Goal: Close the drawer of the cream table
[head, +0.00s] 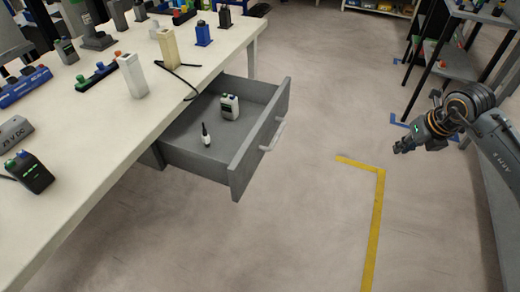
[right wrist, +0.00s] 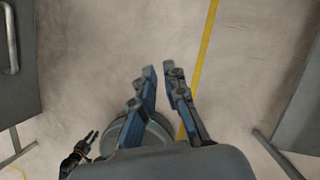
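The cream table (head: 112,148) fills the left of the head view. Its grey drawer (head: 238,168) is pulled well out on the right side, with a pale bar handle (head: 273,135) on its front. A small white bottle with a dark tip (head: 206,138) and a whitish device (head: 229,107) are inside. The drawer handle (right wrist: 10,38) also shows at the left edge of the right wrist view. My right gripper (head: 404,146) is empty, well right of the drawer, its fingertips (right wrist: 161,72) apart. My left gripper (right wrist: 90,136) shows small in the right wrist view; its opening is unclear.
Several devices, blocks and a black cable (head: 187,83) lie on the tabletop. Yellow floor tape (head: 375,205) marks the open floor between the drawer and my right arm. A dark-legged shelf unit (head: 445,65) stands at the upper right.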

